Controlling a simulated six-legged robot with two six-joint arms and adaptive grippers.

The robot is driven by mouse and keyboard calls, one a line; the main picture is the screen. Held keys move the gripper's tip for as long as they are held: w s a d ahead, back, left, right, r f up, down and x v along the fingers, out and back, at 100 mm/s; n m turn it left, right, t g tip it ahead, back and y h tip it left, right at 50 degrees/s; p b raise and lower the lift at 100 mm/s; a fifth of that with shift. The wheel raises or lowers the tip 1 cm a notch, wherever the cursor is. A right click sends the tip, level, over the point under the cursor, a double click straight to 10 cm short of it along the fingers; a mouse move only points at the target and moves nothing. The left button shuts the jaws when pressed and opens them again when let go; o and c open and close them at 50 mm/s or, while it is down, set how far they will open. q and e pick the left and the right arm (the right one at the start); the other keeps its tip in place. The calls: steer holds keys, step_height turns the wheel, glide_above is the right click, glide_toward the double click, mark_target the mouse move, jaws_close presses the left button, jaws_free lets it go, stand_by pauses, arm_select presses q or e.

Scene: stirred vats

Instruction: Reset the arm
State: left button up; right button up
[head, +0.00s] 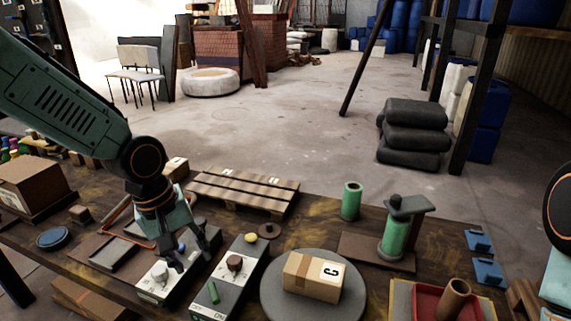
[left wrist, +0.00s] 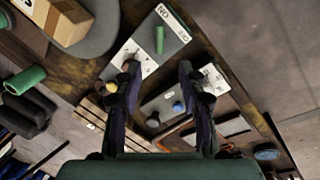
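My left gripper (head: 194,262) comes down from the left over the workbench, with its fingers pointing down. In the left wrist view my left gripper (left wrist: 158,68) has its two fingers well apart and nothing between them. It hangs above or beside a grey-and-white control box (head: 150,290); whether it touches the box cannot be told. To its right is a second control box (head: 240,262) with a dark red knob (head: 234,263) and a green lever (head: 213,292). That lever also shows in the left wrist view (left wrist: 160,40). My right gripper is not in view.
A cardboard box marked C (head: 311,275) sits on a round grey plate (head: 270,302). A slatted pallet (head: 243,190), a green cylinder (head: 351,200) and a green-bodied clamp-like fixture (head: 395,237) stand nearby. A red tray (head: 425,304) is at the front right. Open floor lies beyond the bench.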

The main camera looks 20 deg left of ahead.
arm_select(q)
steer(key=s+d+f+m, duration=0.1)
steer(key=s+d+f, duration=0.15)
steer(key=f, duration=0.35)
steer(key=s+d+f+m+g, duration=0.1)
steer(key=s+d+f, duration=0.1)
steer(key=s+f, duration=0.25)
steer(key=s+d+f+m, duration=0.2)
steer(key=s+f, duration=0.1)
steer(key=f, duration=0.3)
steer(key=s+f+m, duration=0.2)
steer(key=s+f, duration=0.2)
steer(key=s, duration=0.2)
steer(key=s+f+m+y+b, duration=0.1)
steer(key=s+f, duration=0.3)
steer(key=s, duration=0.3)
steer(key=shift+s+a+m+y, duration=0.25)
steer(key=shift+a+m+y, duration=0.05)
steer(key=shift+a+m, duration=0.1)
